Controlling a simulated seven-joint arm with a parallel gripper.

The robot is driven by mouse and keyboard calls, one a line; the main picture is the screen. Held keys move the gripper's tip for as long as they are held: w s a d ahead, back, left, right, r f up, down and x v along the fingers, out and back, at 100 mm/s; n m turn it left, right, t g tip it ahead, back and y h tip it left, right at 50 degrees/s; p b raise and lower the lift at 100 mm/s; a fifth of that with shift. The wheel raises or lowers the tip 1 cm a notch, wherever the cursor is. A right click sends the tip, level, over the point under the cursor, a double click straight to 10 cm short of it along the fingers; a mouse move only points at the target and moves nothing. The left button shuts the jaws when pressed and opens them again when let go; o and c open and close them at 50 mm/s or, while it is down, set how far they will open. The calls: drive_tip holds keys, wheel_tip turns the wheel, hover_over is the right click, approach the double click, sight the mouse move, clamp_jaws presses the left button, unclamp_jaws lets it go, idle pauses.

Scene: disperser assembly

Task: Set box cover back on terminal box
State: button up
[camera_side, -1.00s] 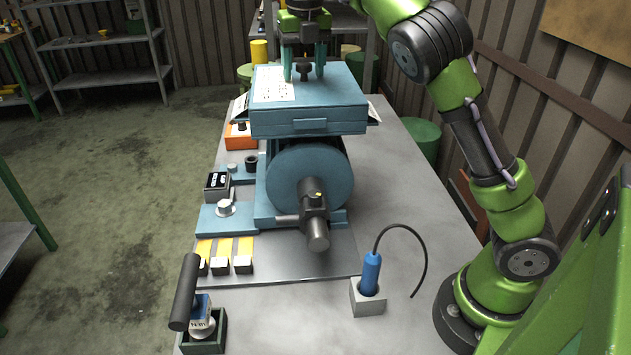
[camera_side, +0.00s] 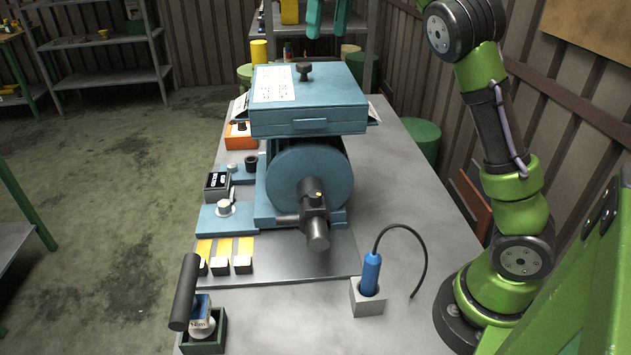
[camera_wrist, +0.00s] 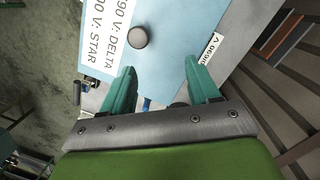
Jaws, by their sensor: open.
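The blue box cover (camera_side: 335,88) lies on top of the terminal box (camera_side: 308,127), above the round blue motor body (camera_side: 310,178). It has a dark knob (camera_side: 304,71) and a white label sheet on its top. In the wrist view the cover (camera_wrist: 180,45) and its knob (camera_wrist: 138,38) show beyond the fingertips. My gripper (camera_side: 327,30) is open and empty, above and behind the cover, clear of the knob. Its teal fingers also show in the wrist view (camera_wrist: 160,80). The seam between cover and box is too small to judge closely.
A blue-handled tool (camera_side: 371,273) with a curved cable stands in a grey block at the front right. A dark-handled tool (camera_side: 186,290) stands in a green holder at the front left. Small parts line the left side of the bench. The bench's right side (camera_side: 425,215) is clear.

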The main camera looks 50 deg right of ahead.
drive_tip(key=s+f+n, duration=0.1)
drive_tip(key=s+n, duration=0.2)
drive_tip(key=n, duration=0.2)
drive_tip(key=s+a+f+n+t+y, duration=0.1)
drive_tip(key=s+n, duration=0.2)
drive_tip(key=n, duration=0.2)
drive_tip(key=s+a+f+n+t+y, duration=0.1)
drive_tip(key=s+n, duration=0.2)
drive_tip(key=n, duration=0.2)
drive_tip(key=shift+a+f, duration=0.2)
drive_tip(key=shift+f, duration=0.2)
drive_tip(key=s+a+f+n+t, duration=0.3)
drive_tip(key=s+a+f+n, duration=0.8)
drive_tip(key=n, duration=0.8)
drive_tip(key=shift+f+t, duration=0.3)
drive_tip(key=shift+f, duration=0.25)
drive_tip(key=shift+s, duration=0.1)
